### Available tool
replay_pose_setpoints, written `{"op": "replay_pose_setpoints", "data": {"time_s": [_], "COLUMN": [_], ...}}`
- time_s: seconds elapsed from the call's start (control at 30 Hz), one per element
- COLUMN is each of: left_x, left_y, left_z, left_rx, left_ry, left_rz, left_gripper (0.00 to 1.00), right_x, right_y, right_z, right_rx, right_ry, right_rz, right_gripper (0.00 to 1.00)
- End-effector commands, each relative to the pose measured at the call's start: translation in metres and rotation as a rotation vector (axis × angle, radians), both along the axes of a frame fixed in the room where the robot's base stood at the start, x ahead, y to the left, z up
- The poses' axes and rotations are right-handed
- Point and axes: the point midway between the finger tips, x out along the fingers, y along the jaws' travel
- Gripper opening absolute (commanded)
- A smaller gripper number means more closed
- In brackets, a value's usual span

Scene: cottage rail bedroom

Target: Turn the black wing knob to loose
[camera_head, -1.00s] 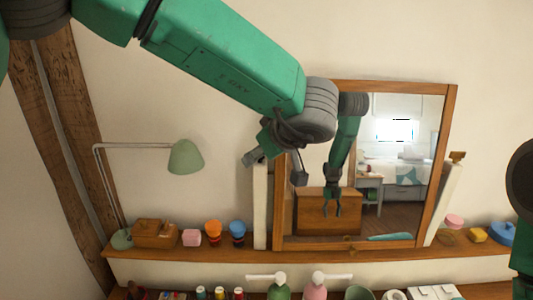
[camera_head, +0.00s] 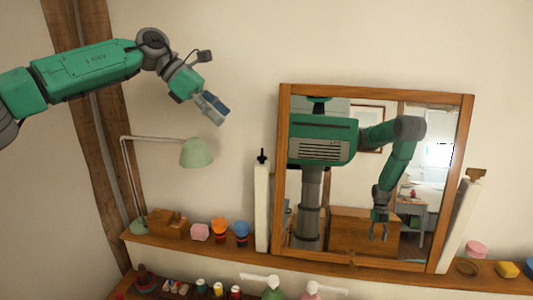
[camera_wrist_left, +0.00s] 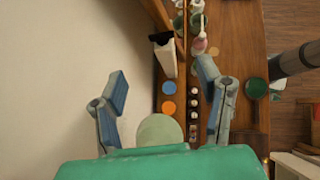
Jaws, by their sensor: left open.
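The black wing knob (camera_head: 262,156) sits on top of the white post at the left side of the wood-framed mirror (camera_head: 283,180). It also shows as a dark piece at the post's end in the left wrist view (camera_wrist_left: 160,38). My left gripper (camera_head: 213,108) is open and empty, up and to the left of the knob, apart from it. In the left wrist view its two fingers (camera_wrist_left: 163,80) stand wide apart, with the post and knob beyond them. My right gripper is not directly in view; an arm shows reflected in the mirror.
A green lamp (camera_head: 196,152) stands left of the post, below my left gripper. A brown knob (camera_head: 476,174) tops the right post. The wall above is clear.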

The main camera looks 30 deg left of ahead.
Motion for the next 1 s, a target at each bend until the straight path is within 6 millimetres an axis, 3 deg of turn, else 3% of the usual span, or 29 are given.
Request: {"op": "replay_pose_setpoints", "data": {"time_s": [0.6, 0.8, 1.0], "left_x": [0.033, 0.039, 0.039], "left_y": [-0.069, -0.085, -0.086], "left_z": [-0.081, -0.092, -0.095], "left_rx": [0.001, 0.005, 0.005], "left_ry": [0.003, 0.0, 0.0], "left_rz": [-0.002, -0.002, -0.001], "left_gripper": [0.6, 0.6, 0.6], "right_x": [0.0, 0.0, 0.0], "right_y": [0.0, 0.0, 0.0], "right_z": [0.024, 0.027, 0.027], "right_rx": [0.0, 0.0, -0.001], "right_ry": [0.0, 0.0, 0.0], "right_rz": [0.0, -0.001, -0.001], "right_gripper": [0.4, 0.4, 0.4]}}
